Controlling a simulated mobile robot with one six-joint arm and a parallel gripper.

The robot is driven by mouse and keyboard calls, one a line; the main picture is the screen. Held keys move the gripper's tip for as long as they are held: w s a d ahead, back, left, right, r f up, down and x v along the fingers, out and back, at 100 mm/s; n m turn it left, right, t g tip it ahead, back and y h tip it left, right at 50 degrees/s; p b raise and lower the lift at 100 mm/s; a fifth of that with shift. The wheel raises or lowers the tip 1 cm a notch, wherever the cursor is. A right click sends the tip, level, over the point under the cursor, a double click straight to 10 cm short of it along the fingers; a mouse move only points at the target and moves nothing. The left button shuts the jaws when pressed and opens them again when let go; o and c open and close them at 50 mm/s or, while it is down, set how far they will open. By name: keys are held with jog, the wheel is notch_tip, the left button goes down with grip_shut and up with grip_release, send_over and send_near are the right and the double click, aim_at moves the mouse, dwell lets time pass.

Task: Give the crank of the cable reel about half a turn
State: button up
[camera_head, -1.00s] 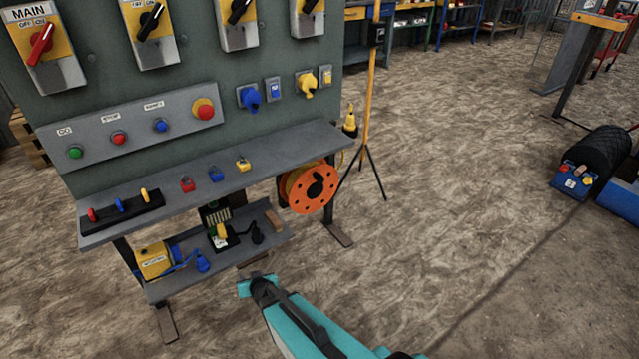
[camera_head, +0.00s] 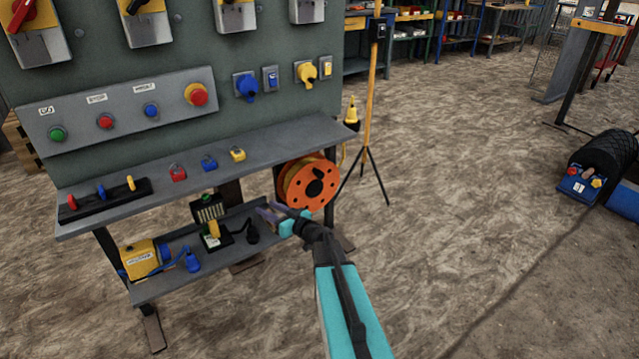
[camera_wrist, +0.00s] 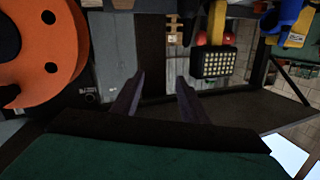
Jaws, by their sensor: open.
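The cable reel (camera_head: 293,180) hangs at the right end of the bench, its round orange face towards me. A black hub and crank piece (camera_head: 316,187) sits on that face; its handle is too small to make out. In the wrist view the orange reel face (camera_wrist: 62,75) fills the upper left, cut by the edge, with a dark shape over its middle. My gripper (camera_head: 272,210) is at the reel's lower left, near its rim; I cannot tell whether they touch. In the wrist view my gripper (camera_wrist: 158,88) has two fingers apart with nothing between them.
The bench top (camera_head: 250,150) overhangs a lower shelf (camera_head: 185,280) carrying a yellow motor (camera_head: 140,258) and a work light (camera_head: 208,212). The light also shows in the wrist view (camera_wrist: 215,63). A tripod pole (camera_head: 368,110) stands behind the reel.

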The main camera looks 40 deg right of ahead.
jog(key=s+d+h+b, duration=0.1)
jog(key=s+d+b, duration=0.15)
jog(key=d, duration=0.55)
jog(key=s+d+h+b, duration=0.1)
jog(key=d+b, duration=0.2)
jog(key=d, duration=0.5)
jog(key=m+t+h+b, duration=0.1)
jog(key=h+b, duration=0.2)
send_near(322, 176)
jog(key=s, duration=0.2)
jog(key=shift+w+f, duration=0.1)
jog(key=shift+w, duration=0.05)
jog(key=w+b, duration=0.1)
jog(key=w, duration=0.2)
jog(key=w+b, duration=0.1)
jog(key=w, duration=0.3)
jog(key=w+b, duration=0.1)
jog(key=w, duration=0.3)
jog(key=shift+w+d+b, duration=0.15)
jog(key=shift+d+b, duration=0.15)
jog(key=shift+d, duration=0.1)
jog(key=shift+w+b, duration=0.35)
jog(key=shift+w, duration=0.75)
jog(key=shift+c, duration=0.2)
grip_shut()
